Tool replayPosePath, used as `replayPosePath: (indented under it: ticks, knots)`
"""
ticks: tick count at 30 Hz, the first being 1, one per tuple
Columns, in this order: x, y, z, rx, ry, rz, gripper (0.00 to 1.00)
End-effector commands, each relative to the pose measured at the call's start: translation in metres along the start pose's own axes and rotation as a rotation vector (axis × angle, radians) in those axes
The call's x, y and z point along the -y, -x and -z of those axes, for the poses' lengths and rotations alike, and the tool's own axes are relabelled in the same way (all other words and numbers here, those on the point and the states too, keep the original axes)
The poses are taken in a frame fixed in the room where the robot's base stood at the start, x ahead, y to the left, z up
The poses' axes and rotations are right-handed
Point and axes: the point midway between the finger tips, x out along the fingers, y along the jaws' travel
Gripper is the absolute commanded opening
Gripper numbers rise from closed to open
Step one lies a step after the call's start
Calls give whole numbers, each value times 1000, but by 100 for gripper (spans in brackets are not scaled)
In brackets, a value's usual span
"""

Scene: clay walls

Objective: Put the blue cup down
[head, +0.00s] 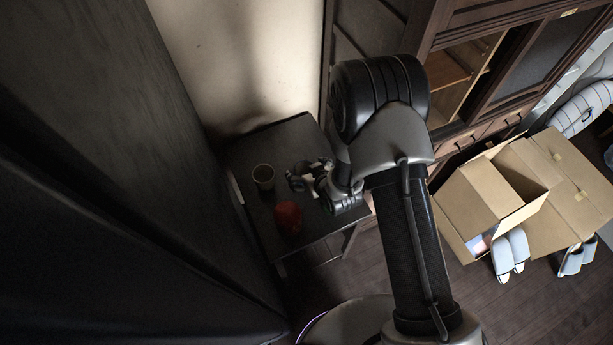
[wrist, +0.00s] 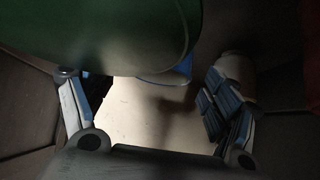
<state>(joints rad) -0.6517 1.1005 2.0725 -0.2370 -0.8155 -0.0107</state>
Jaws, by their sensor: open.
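My gripper (head: 303,177) is open over a small dark table in the head view. In the wrist view its fingers (wrist: 150,92) stand wide apart. A large green rounded surface (wrist: 95,32) fills the upper left of the wrist view, close to the camera. A small blue curved edge (wrist: 172,76) shows just under it; I cannot tell whether this belongs to the blue cup. No clearly blue cup shows in the head view, where my gripper may hide it.
The dark table (head: 318,222) stands by the wall. It bears an olive-grey cup (head: 263,177) left of my gripper and a red object (head: 288,217) nearer its front. A dark panel rises at left; a cabinet (head: 465,75) and open cardboard box (head: 490,200) lie at right.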

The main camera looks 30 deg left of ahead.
Motion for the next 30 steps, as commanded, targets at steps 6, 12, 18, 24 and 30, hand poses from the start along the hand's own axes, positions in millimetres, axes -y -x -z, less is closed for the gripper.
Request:
replayPosePath:
  ticks: [6,12,18,24,30]
  knots:
    - [0,-10,1,-1,0,0,81]
    - [0,-9,1,-1,0,0,76]
    - [0,-9,1,0,0,0,63]
    - [0,-9,1,0,0,0,50]
    - [0,-9,1,0,0,0,36]
